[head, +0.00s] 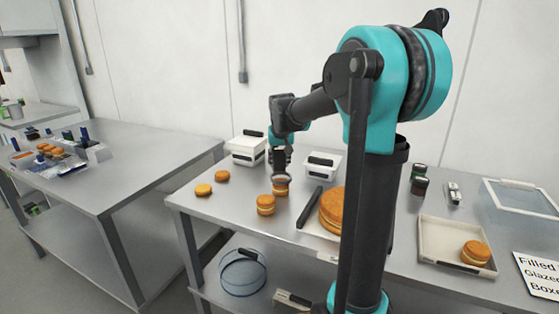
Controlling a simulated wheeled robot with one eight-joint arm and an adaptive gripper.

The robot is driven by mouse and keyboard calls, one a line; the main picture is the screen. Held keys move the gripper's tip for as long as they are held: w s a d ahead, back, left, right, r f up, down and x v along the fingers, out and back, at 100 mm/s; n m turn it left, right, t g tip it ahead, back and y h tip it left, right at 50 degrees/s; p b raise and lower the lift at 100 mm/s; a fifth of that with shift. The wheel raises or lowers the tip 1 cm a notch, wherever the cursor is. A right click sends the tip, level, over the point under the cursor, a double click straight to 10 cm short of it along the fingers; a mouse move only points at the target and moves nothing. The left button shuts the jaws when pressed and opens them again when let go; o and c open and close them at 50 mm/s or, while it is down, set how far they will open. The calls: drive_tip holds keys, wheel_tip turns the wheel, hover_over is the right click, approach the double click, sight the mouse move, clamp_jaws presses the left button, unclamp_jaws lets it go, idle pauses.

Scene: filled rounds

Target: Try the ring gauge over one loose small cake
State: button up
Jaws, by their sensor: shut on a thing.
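My gripper (280,160) points down over the near table's left part and is shut on the ring gauge (282,178), a small grey ring. The ring is at the top of a small cake (281,189); I cannot tell whether it is around the cake or just above it. A second small filled cake (265,204) stands just left and in front, apart from the ring. Two low orange rounds (203,190) lie further left. The gripper's fingertips are small and partly hidden.
A large layered cake (331,212) and a dark bar (309,207) lie to the right, partly behind my arm. White lidded boxes (247,149) stand at the back. A tray (436,237) holding a small cake (475,253) is at the right. Bare tabletop lies at front left.

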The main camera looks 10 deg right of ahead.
sight(280, 149)
drive_tip(key=shift+f, duration=2.75)
idle(0.5)
idle(1.0)
drive_tip(key=shift+r, duration=4.9)
